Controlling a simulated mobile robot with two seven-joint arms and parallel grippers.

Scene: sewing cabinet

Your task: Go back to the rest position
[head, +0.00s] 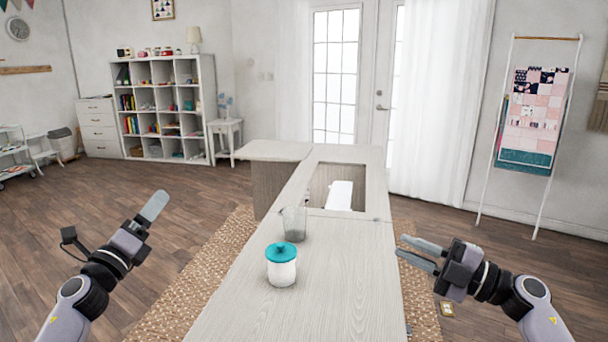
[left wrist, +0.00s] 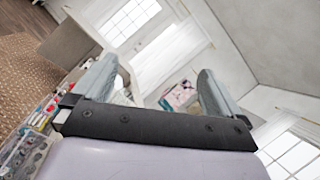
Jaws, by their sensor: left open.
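My left gripper (head: 154,206) is raised at the left of the head view, over the floor beside the cabinet, apart from everything. In the left wrist view its two fingers (left wrist: 152,82) stand wide apart with nothing between them. My right gripper (head: 412,253) is at the right edge of the cabinet top. Its two fingers are apart, and I see nothing held between them. The pale wooden sewing cabinet (head: 320,295) stretches away between both arms.
A white jar with a teal lid (head: 282,268) and a clear glass container (head: 294,224) stand on the cabinet top. A white machine (head: 339,195) sits in the cabinet's recess. A woven rug (head: 190,300) lies below. Wooden floor (head: 185,190) at the left is clear.

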